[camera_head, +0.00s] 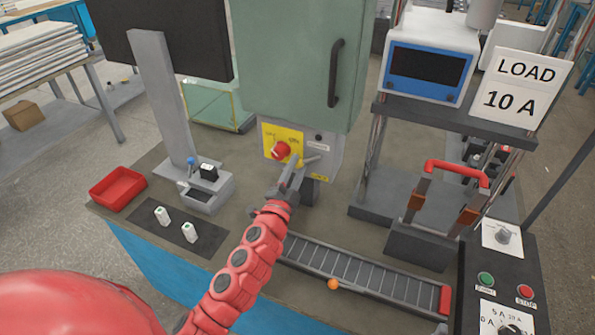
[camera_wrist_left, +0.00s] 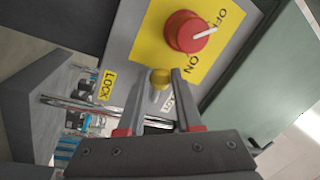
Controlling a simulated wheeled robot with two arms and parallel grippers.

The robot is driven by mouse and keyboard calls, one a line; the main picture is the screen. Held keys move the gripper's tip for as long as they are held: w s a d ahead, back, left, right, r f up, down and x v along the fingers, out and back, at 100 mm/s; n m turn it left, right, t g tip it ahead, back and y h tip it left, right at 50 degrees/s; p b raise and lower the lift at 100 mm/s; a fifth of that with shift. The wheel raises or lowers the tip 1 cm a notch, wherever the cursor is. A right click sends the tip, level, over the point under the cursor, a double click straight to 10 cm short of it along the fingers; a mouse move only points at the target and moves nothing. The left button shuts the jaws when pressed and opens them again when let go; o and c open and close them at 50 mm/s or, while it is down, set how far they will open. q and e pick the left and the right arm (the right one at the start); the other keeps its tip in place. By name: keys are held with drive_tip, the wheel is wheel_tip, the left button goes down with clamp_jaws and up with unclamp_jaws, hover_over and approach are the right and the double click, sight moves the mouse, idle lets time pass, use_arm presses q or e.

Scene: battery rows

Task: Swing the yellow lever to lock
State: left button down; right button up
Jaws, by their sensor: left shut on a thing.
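The yellow lever (camera_wrist_left: 160,78) is a short metal stem with a yellow knob, low on the front of the green cabinet's grey lower box. My left gripper (camera_head: 295,168) reaches up to this box and is shut on the lever; its fingers also show in the left wrist view (camera_wrist_left: 160,92), one on each side of the knob. A yellow LOCK label (camera_wrist_left: 107,86) lies left of the knob in the wrist view, apart from it. Another small label is partly hidden behind the right finger. My right gripper is not in view.
A red rotary switch (camera_wrist_left: 190,31) on a yellow ON/OFF plate sits just above the lever. The green cabinet (camera_head: 298,70) rises behind. A roller track (camera_head: 350,270) lies right of my left arm. A red tray (camera_head: 118,188) and two small white-and-green pieces are on the left.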

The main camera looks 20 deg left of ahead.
use_arm(q)
drive_tip(key=shift+r, duration=0.15)
idle(0.3)
drive_tip(key=c, duration=0.6)
unclamp_jaws()
drive_tip(key=shift+s+d+f+b, duration=0.15)
drive_tip(key=shift+s+f, duration=0.4)
drive_tip(key=shift+s, duration=2.3)
drive_tip(key=shift+s+f+b, duration=0.25)
drive_tip(key=shift+s+f, duration=0.35)
drive_tip(key=shift+s, duration=2.25)
drive_tip(key=shift+s+d+f+b, duration=0.15)
drive_tip(key=shift+s+f, duration=0.4)
drive_tip(key=shift+s, duration=2.3)
